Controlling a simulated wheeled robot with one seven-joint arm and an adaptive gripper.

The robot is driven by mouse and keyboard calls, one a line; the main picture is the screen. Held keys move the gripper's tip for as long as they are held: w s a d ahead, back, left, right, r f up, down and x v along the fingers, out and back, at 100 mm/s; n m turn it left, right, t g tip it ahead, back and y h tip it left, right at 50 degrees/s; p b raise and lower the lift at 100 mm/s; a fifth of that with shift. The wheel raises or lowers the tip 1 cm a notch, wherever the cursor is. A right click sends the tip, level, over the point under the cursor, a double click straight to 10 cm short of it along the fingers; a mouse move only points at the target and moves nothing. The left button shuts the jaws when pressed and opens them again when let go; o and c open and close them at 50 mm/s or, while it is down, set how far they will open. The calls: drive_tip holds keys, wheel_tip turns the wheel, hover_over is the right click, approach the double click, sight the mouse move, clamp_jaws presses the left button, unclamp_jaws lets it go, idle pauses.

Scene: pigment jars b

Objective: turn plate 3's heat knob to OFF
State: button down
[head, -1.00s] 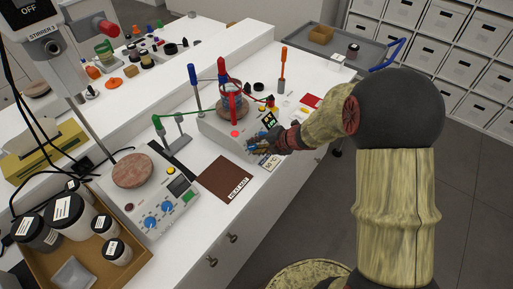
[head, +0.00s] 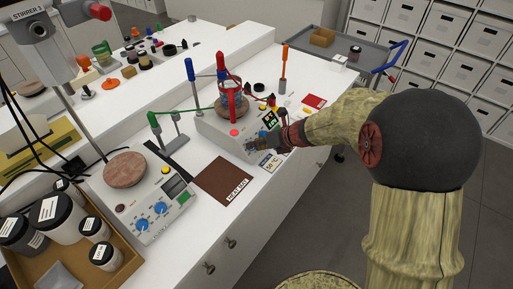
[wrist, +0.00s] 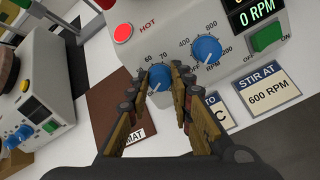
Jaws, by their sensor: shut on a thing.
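The far hot plate (head: 222,128) stands on the bench with a red-framed vessel (head: 233,100) on its round top. Its blue heat knob (wrist: 160,78) is below a lit red HOT lamp (wrist: 123,33), with 60 and 70 readable on its scale. My gripper (wrist: 161,84) is shut on this knob, one finger on each side. In the head view my gripper (head: 263,143) is at the plate's front panel. The knob's OFF mark and exact setting are hidden or too small to tell. I cannot read a plate number on it.
A second blue knob (wrist: 207,50), a green switch (wrist: 267,38) and a 0 RPM display (wrist: 251,12) are close on the right. A stir tag (wrist: 268,89) lies in front. A brown mat (head: 224,181) separates this plate from the nearer plate (head: 158,205).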

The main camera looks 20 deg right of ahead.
drive_tip(key=shift+f+n+b, duration=0.15)
drive_tip(key=shift+n+b, duration=0.35)
drive_tip(key=shift+n, duration=0.4)
drive_tip(key=shift+s, duration=0.1)
drive_tip(key=c, duration=1.7)
unclamp_jaws()
drive_tip(key=shift+o, duration=0.6)
drive_tip(key=shift+s+d+r, duration=0.15)
drive_tip(key=shift+d+r, duration=0.1)
drive_tip(key=shift+r, duration=0.3)
drive_tip(key=v, duration=1.1)
